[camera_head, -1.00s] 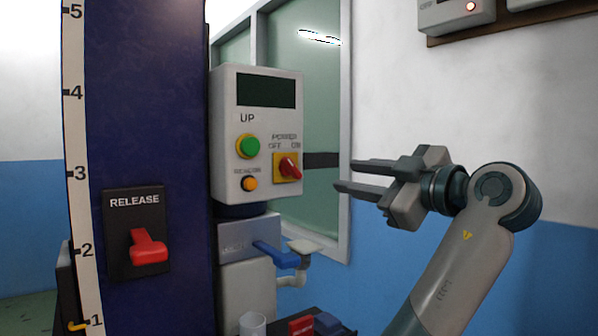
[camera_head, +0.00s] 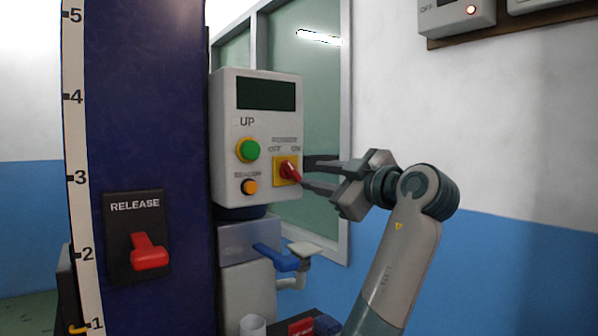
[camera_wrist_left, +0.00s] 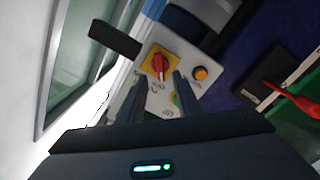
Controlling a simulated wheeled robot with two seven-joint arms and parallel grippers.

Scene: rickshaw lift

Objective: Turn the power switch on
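The power switch (camera_head: 289,171) is a red rotary knob on a yellow square plate, on the front of a light grey control box (camera_head: 228,100). "OFF" is printed above it at the left and "ON" at the right. The knob is slanted, with its bright end low at the right. My left gripper (camera_head: 306,175) is open and empty, its fingertips just right of the knob in the head view. In the left wrist view, the knob (camera_wrist_left: 159,66) lies just beyond the gap between the fingertips (camera_wrist_left: 158,79); I cannot tell whether they touch. My right gripper is out of view.
A green button (camera_head: 248,150) and an orange beacon button (camera_head: 249,187) sit left of the switch. A blue lever (camera_head: 272,256) is below the box. A red release lever (camera_head: 149,252) is on the blue column.

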